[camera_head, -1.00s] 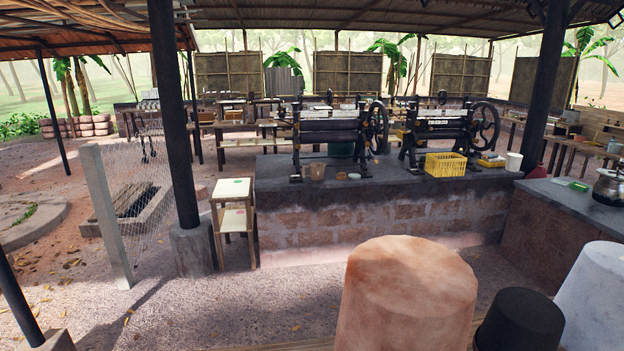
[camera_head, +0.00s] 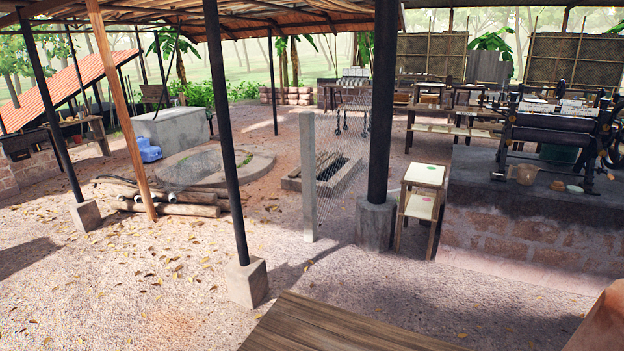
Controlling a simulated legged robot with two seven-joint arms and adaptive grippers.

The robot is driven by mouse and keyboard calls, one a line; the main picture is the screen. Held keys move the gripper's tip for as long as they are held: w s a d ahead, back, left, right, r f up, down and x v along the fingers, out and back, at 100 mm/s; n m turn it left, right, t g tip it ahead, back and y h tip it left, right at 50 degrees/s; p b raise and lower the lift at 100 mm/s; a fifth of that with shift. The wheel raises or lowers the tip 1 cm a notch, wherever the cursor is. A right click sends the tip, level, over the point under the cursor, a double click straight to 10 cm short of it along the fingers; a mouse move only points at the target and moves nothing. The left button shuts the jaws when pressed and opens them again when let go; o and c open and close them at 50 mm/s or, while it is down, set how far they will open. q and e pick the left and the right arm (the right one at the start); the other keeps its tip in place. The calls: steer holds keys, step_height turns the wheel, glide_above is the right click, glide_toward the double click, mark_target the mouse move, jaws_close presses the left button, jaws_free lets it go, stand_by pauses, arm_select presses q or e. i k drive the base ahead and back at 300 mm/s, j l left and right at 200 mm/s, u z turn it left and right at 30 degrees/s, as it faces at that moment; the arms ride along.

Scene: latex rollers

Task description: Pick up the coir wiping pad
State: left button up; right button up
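I cannot make out the coir wiping pad for certain. On the dark-topped masonry counter (camera_head: 470,192) at the right, a tan mug-like vessel (camera_head: 524,174) stands in front of a roller machine (camera_head: 550,132). Beside it lie a small tan piece (camera_head: 557,186) and a flat pale piece (camera_head: 575,189), both too small to identify. Neither of my grippers is in view.
Dark posts (camera_head: 382,110) on concrete feet and a pale post with wire mesh (camera_head: 308,175) stand nearby. A plank surface (camera_head: 340,325) lies at the bottom. Gravel ground is open at left.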

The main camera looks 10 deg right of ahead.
mark_target(558, 186)
steer(key=i+j+u, duration=0.5)
steer(key=i+j, duration=0.15)
steer(key=j, duration=0.25)
steer(key=i+j+u, duration=0.5)
steer(key=i+j, duration=0.15)
steer(key=i, duration=0.15)
steer(key=i+l+z, duration=0.15)
steer(key=i+z, duration=0.65)
steer(key=i, duration=0.15)
steer(key=i+j+z, duration=0.2)
steer(key=i+z, duration=0.2)
steer(key=i+j+z, duration=0.4)
steer(key=i+l+z, duration=0.55)
steer(key=i+z, duration=0.35)
steer(key=i, duration=0.15)
steer(key=i+z, duration=0.45)
steer(key=i, duration=0.15)
steer(key=i+j+z, duration=0.2)
steer(key=i+z, duration=0.25)
steer(key=i+j, duration=0.05)
steer(key=i, duration=0.05)
